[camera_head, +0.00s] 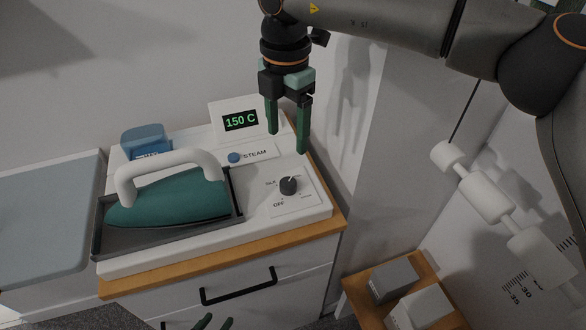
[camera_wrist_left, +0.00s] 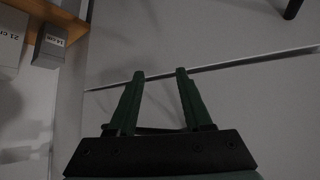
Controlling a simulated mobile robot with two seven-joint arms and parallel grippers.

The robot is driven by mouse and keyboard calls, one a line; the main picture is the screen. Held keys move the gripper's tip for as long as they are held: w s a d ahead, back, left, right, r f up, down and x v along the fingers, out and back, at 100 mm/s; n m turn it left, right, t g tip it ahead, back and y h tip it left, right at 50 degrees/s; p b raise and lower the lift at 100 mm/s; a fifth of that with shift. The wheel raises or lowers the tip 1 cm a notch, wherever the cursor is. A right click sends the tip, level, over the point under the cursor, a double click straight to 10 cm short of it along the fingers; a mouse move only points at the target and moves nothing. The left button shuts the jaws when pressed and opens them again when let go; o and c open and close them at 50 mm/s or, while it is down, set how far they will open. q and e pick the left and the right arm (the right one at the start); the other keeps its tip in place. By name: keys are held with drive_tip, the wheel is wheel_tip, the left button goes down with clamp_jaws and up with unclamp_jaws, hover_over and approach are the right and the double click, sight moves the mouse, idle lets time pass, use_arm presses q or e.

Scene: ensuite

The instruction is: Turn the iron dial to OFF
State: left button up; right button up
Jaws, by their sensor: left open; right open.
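The iron dial (camera_head: 288,185) is a small dark knob on the white station's right front. Its light pointer mark points up and slightly right, away from the OFF label (camera_head: 279,204) at its lower left. My right gripper (camera_head: 287,142) is open and empty, fingers pointing down, apart from the dial and above and behind it in the picture. My left gripper (camera_head: 214,322) shows only its fingertips at the bottom edge, low in front of the drawers. It is open and empty in the left wrist view (camera_wrist_left: 160,73).
A teal iron (camera_head: 168,199) with a white handle rests in a dark tray left of the dial. A display (camera_head: 240,121) reads 150 C, with a blue STEAM button (camera_head: 234,158) below it. A drawer handle (camera_head: 238,286) juts out in front. Grey boxes (camera_head: 394,280) stand lower right.

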sight(288, 182)
wheel_tip(288, 182, down, 12)
drive_tip(key=shift+f+p, duration=0.15)
drive_tip(key=shift+p, duration=0.6)
clamp_jaws()
